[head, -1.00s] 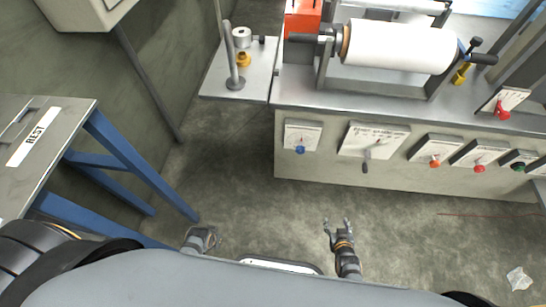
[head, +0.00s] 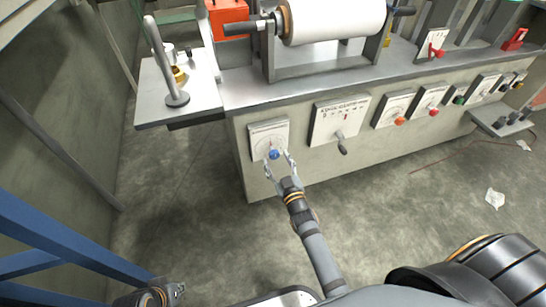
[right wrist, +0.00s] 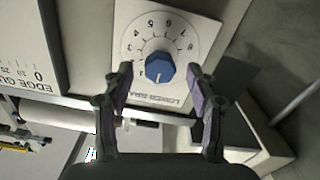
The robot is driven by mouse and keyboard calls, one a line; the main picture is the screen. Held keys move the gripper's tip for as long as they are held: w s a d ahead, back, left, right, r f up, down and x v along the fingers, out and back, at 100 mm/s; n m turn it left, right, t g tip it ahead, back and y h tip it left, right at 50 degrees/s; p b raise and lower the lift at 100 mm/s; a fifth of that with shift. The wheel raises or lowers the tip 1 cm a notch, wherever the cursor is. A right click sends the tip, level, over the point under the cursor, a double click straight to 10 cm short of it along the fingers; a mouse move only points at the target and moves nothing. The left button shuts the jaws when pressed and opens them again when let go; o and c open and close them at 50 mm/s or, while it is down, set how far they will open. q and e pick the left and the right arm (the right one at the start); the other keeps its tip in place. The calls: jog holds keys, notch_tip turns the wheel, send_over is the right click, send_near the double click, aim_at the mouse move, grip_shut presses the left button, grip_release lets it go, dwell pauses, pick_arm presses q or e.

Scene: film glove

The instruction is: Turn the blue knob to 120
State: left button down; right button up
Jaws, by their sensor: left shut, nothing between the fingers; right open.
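The blue knob (head: 274,154) sits on a white numbered dial plate (head: 268,136) at the left end of the machine's front. In the right wrist view the knob (right wrist: 158,68) shows a pale line on its lower part, and single digits ring it. The figure 120 cannot be read there. My right gripper (head: 279,164) is open at the knob. In the right wrist view its fingers (right wrist: 159,76) stand either side of the knob, with gaps visible; contact is not seen. My left gripper (head: 180,290) is shut and empty, low at the left, far from the knob.
A plate with a lever (head: 341,118) is right of the dial, followed by plates with orange (head: 399,121) and red (head: 433,113) knobs. A side shelf (head: 193,101) with a post juts out left. A blue frame (head: 62,240) stands at lower left.

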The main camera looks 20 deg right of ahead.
aim_at(275, 157)
jog(key=w, duration=0.3)
jog(key=shift+w+b, duration=0.3)
jog(key=shift+b, duration=0.05)
pick_arm(q)
jog(key=shift+w+d+f+t, duration=0.2)
jog(key=shift+f+t, duration=0.2)
jog(key=shift+f, duration=0.15)
